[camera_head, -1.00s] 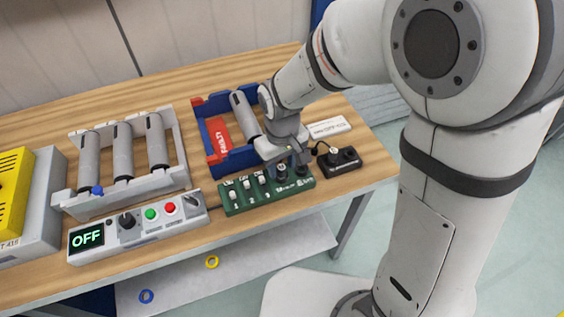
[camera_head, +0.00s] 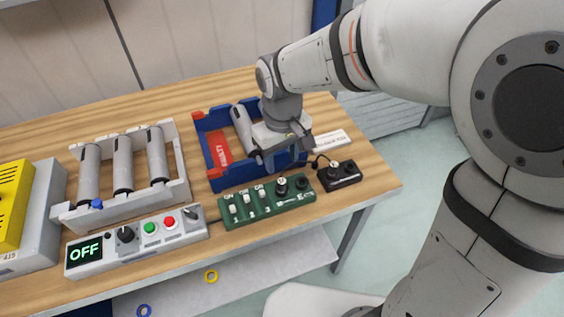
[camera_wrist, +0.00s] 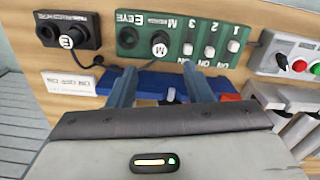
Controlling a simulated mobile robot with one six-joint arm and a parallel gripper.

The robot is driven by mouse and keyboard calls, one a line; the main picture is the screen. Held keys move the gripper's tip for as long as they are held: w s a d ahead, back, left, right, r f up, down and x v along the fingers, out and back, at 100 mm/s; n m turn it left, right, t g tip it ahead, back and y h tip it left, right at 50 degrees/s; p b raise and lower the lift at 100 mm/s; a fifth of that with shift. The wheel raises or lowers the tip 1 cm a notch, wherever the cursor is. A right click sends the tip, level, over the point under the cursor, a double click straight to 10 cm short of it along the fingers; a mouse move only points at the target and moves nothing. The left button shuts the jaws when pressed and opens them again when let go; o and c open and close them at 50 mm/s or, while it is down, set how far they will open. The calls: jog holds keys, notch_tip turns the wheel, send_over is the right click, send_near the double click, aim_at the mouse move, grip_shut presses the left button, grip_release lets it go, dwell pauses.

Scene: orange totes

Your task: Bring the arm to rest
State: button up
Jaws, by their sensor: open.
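My gripper (camera_head: 279,158) is above the right part of the blue tray (camera_head: 220,183), behind the green switch panel (camera_head: 262,202). In the wrist view my gripper (camera_wrist: 158,80) shows two blue-grey fingers standing apart with nothing between them. The green switch panel (camera_wrist: 205,30) lies beyond the fingertips in that view, with its switches and a round knob. The blue tray is partly hidden under my gripper. It holds a grey cylinder (camera_head: 243,128) and a red plate marked FAULTY (camera_head: 218,148).
A black box (camera_head: 340,176) with a cable sits right of the panel, near a white label (camera_head: 331,140). A white rack (camera_head: 178,186) holds grey cylinders. A control box reading OFF (camera_head: 140,238) and a yellow unit (camera_head: 12,205) stand left. Two rings lie on a lower shelf.

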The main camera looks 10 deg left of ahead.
dwell(0.4)
jog(key=s+d+r+m+t, duration=0.1)
jog(key=s+d+r+m, duration=0.1)
jog(key=d, duration=0.9)
jog(key=s+d+r+m+t, duration=0.2)
jog(key=s+d+m, duration=0.3)
jog(key=d, duration=0.7)
jog(key=shift+s+r+m, duration=0.25)
jog(key=shift+r+m, duration=0.45)
jog(key=shift+m, duration=0.1)
